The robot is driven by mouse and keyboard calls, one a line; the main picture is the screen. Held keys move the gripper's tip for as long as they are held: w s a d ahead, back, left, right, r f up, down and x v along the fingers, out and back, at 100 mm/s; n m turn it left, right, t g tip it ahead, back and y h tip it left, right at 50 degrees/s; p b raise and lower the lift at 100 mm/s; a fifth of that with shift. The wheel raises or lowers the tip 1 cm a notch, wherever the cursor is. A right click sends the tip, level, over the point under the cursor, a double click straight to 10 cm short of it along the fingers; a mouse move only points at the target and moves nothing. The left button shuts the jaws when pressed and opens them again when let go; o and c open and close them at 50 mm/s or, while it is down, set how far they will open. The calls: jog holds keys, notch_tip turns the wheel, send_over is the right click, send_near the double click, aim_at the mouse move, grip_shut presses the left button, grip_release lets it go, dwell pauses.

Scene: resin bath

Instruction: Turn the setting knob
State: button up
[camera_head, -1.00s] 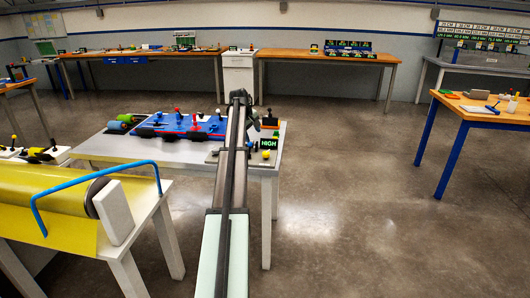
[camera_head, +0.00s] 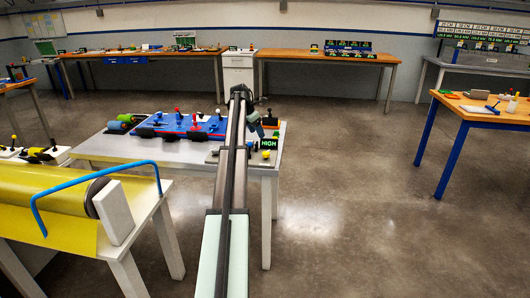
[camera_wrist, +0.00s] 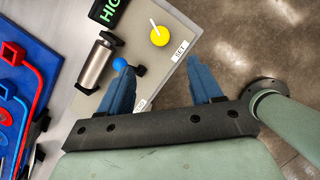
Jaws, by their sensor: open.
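A round yellow knob (camera_wrist: 159,36) with a white pointer sits on a grey plate next to a "SET" label (camera_wrist: 180,50). It also shows small in the head view (camera_head: 266,154), just below a green-on-black display (camera_head: 268,143) that reads "HIGH". In the wrist view the display (camera_wrist: 110,11) is cut off at the top edge. My gripper (camera_wrist: 160,66) is open and empty, with blue fingers spread apart. The knob lies beyond the fingertips, between their directions; no contact shows. A blue ball (camera_wrist: 119,64) appears close to the left fingertip.
A blue tray with red parts (camera_head: 185,127) lies on the same white table (camera_head: 180,152). A yellow roll bench (camera_head: 70,205) stands at the left.

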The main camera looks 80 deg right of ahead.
aim_at(266, 153)
jog(key=x, duration=1.3)
jog(key=shift+s+d+f, duration=0.1)
jog(key=shift+f, duration=0.2)
jog(key=shift+c, duration=0.4)
jog(key=c, duration=1)
jog(key=shift+o, duration=0.2)
